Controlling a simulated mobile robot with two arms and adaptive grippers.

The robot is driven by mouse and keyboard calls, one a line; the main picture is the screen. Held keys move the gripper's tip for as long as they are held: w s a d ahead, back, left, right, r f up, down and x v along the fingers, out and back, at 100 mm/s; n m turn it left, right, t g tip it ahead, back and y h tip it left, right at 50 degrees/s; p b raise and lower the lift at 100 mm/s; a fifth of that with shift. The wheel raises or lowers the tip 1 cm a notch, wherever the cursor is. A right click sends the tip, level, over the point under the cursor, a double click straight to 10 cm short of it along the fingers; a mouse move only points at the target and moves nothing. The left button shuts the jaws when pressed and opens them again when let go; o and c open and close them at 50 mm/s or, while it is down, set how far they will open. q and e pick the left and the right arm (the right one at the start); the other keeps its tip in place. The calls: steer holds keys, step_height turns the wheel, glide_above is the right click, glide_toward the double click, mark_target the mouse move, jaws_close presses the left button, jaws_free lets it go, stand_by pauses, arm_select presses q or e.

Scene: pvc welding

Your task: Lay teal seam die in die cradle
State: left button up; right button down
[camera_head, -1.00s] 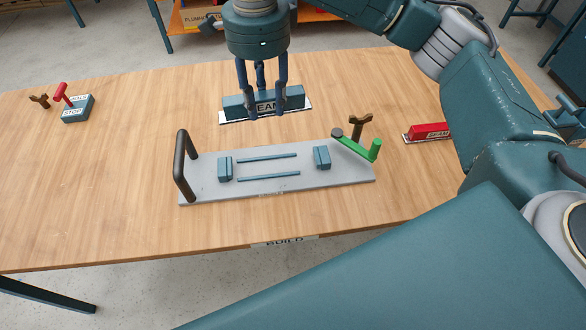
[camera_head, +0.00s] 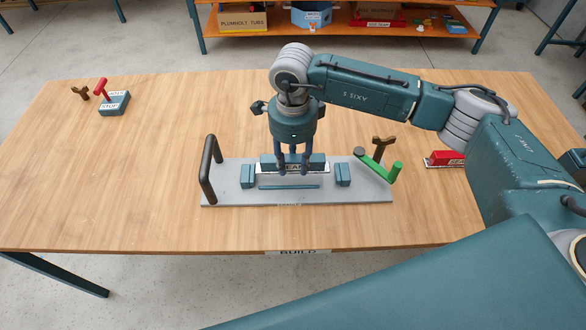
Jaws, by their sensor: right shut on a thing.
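My right gripper (camera_head: 294,170) is shut on the teal seam die (camera_head: 319,161), a long teal bar with a white label on its front. The die lies lengthwise over the die cradle, a grey plate (camera_head: 220,194) with a left teal end block (camera_head: 247,176), a right teal end block (camera_head: 342,174) and a thin front rail (camera_head: 289,187). It shows between the two blocks and hides the rear rail. I cannot tell whether it touches the plate. My left gripper is not in view.
A black arched handle (camera_head: 208,169) stands at the plate's left end, a green lever (camera_head: 382,169) at its right. A brown forked stand (camera_head: 382,147) is behind the lever. A red die (camera_head: 447,157) lies right, a teal stop block (camera_head: 114,103) far left.

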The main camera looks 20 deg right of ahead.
mark_target(293, 170)
step_height(293, 170, down, 4)
steer(key=shift+r+p, duration=0.1)
steer(key=shift+p, duration=0.3)
steer(key=shift+f, duration=0.25)
steer(key=c, duration=1.2)
jaws_free()
steer(key=shift+s, duration=0.1)
